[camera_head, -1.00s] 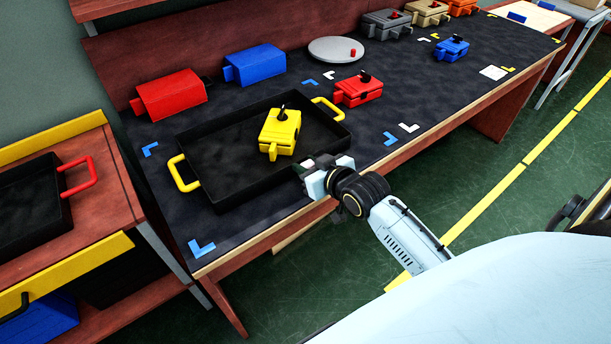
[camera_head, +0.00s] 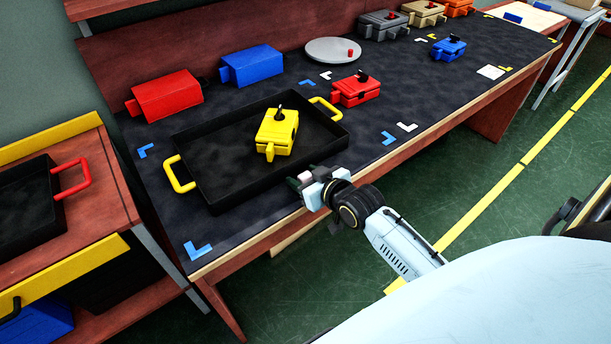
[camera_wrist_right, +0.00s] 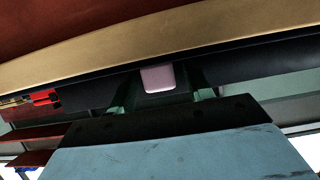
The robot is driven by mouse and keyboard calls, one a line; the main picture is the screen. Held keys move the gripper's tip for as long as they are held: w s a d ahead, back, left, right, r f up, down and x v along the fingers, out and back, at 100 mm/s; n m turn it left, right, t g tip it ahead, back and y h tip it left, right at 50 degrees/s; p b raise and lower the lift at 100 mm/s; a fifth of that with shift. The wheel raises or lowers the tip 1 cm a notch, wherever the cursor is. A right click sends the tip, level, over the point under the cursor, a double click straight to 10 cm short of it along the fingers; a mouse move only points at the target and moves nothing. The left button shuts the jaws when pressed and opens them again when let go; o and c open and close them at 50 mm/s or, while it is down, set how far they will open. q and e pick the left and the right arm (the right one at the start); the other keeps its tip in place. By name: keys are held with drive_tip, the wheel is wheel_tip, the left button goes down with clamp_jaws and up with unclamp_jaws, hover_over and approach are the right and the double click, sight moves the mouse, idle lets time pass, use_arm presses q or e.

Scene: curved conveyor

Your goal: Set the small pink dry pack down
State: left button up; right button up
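The small pink dry pack (camera_head: 305,177) shows as a pale pink patch between the fingers of my right gripper (camera_head: 306,183). The gripper is at the table's front edge, beside the near right part of the black tray (camera_head: 236,198). In the right wrist view the pack (camera_wrist_right: 158,78) shows its pink face between the fingertips (camera_wrist_right: 160,95), with dark shapes around it. It travels with the gripper, so the fingers appear shut on it, though the contact is hard to see. Whether it touches the tabletop cannot be told. My left gripper is out of view.
A yellow box (camera_head: 277,131) sits in the black tray, which has yellow handles. A red box (camera_head: 356,89) stands behind the gripper, near corner marks (camera_head: 388,138). A round grey plate (camera_head: 332,50) lies farther back.

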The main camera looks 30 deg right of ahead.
drive_tip(key=shift+r, duration=0.25)
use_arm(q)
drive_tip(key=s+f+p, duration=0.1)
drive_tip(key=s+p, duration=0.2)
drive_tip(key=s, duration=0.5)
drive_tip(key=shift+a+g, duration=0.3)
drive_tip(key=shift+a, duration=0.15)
use_arm(e)
drive_tip(key=v, duration=1.2)
drive_tip(key=shift+f, duration=0.2)
